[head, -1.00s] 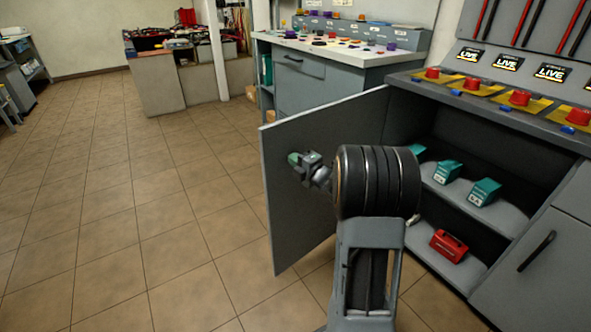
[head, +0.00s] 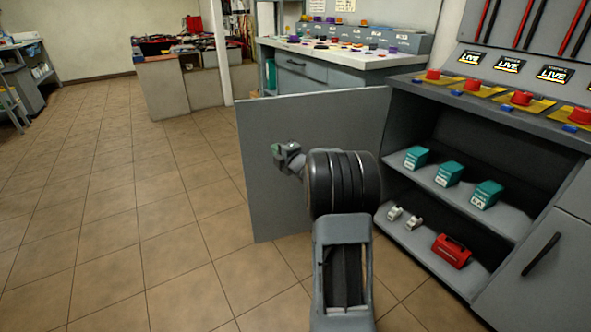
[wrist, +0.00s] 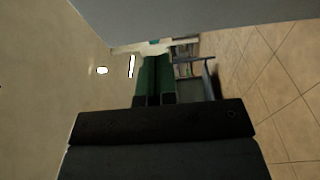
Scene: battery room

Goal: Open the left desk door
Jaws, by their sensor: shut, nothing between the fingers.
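The left desk door (head: 255,190) is a flat grey panel. In the head view it stands wide open, swung out to the left of the desk (head: 395,120). My gripper (head: 277,150) is in front of the door's inner face, near its upper middle; I cannot tell whether it touches it. In the wrist view the green fingers (wrist: 154,75) lie side by side, shut and empty. A grey surface, likely the door (wrist: 180,15), runs along the top of that view. The door's handle is hidden.
The open cabinet has shelves with teal boxes (head: 448,173), small white items (head: 414,222) and a red case (head: 451,251). A shut right door (head: 540,262) with a black handle is at the right. A workbench (head: 310,75) stands behind the open door. The tiled floor at left is clear.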

